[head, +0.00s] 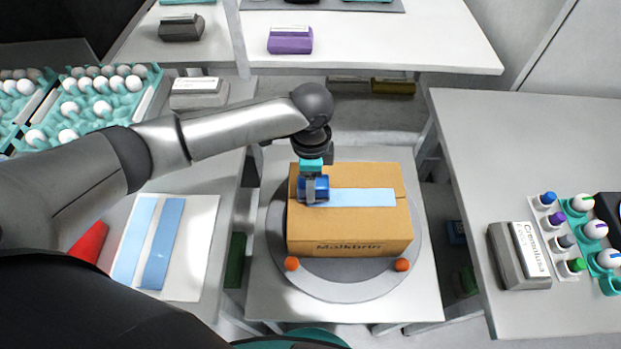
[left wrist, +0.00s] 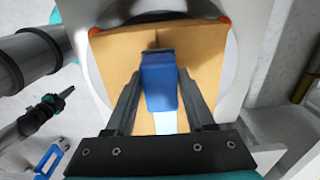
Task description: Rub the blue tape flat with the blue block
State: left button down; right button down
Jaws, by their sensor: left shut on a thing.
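A cardboard box (head: 348,222) stands on a round grey turntable on the middle table. A light blue tape strip (head: 362,197) lies across its top, over the seam. My left gripper (head: 314,190) is over the left end of the tape, shut on the blue block (head: 321,185). In the left wrist view the block (left wrist: 160,84) sits between the two fingers, with the tape (left wrist: 166,122) showing beneath it. The block appears to be at the box top; I cannot tell if it presses on the tape. The tape's left end is hidden by the block. My right gripper is not in view.
Two orange balls (head: 291,263) (head: 401,265) sit at the turntable's front edge. A white sheet with blue strips (head: 163,240) lies left, beside a red object (head: 89,241). Egg trays (head: 102,107) stand back left. A grey stamp (head: 518,256) and colored markers (head: 557,218) are right.

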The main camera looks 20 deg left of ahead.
pick_arm(q)
jog(key=shift+f, duration=0.9)
dwell(0.8)
notch_tip(320, 180, up, 6)
jog(key=p, duration=0.7)
jog(key=shift+r+p, duration=0.15)
jog(key=shift+p, duration=0.2)
